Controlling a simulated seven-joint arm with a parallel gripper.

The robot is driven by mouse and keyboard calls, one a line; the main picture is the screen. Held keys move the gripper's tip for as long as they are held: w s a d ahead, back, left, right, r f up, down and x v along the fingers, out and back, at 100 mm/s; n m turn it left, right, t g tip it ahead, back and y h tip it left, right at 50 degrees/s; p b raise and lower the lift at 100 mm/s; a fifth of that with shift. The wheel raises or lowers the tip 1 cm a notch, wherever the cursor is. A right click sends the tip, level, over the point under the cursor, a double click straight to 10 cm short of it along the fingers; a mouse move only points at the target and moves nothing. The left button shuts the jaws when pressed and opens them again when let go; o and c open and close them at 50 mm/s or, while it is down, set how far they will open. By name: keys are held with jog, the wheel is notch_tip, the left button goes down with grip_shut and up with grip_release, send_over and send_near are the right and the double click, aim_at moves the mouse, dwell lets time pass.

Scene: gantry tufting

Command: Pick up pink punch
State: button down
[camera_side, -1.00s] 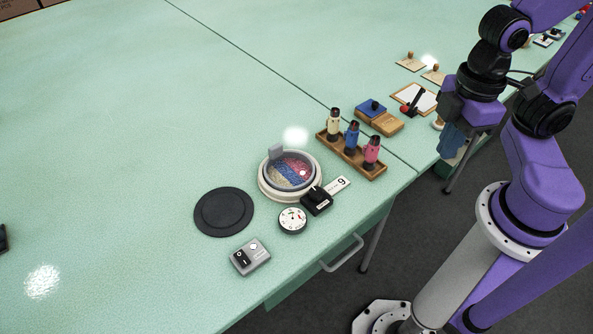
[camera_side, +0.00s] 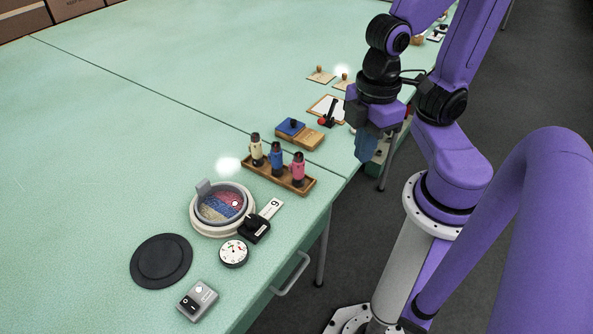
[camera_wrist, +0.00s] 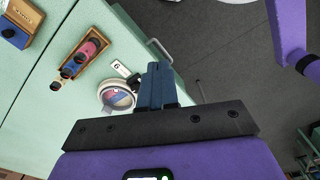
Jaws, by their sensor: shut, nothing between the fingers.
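The pink punch (camera_side: 298,170) stands upright with a dark top at the right end of a wooden rack (camera_side: 309,190). A blue punch (camera_side: 277,159) and a cream punch (camera_side: 256,150) stand beside it in the same rack. In the wrist view the pink punch (camera_wrist: 87,49) is left of my fingers, seen from above. My gripper (camera_side: 366,150) hangs to the right of the rack, beyond the table's edge, apart from the punches. Its blue fingers are together and empty in the wrist view (camera_wrist: 158,68).
A round dish of coloured pieces (camera_side: 222,206), a dial (camera_side: 234,253), a black disc (camera_side: 161,261) and a grey switch box (camera_side: 197,300) lie left of the rack. A wooden block with a blue pad (camera_side: 300,134) lies behind it. The far table (camera_side: 120,120) is clear.

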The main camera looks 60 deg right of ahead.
jog(key=c, duration=0.7)
grip_release()
jog(key=shift+c, duration=0.2)
jog(key=n, duration=0.7)
send_over(296, 163)
jog(key=w+d, duration=0.1)
notch_tip(296, 163, down, 2)
notch_tip(296, 163, down, 12)
jog(key=shift+d+f, duration=0.1)
jog(key=shift+s+f, duration=0.15)
jog(key=shift+f, duration=2.45)
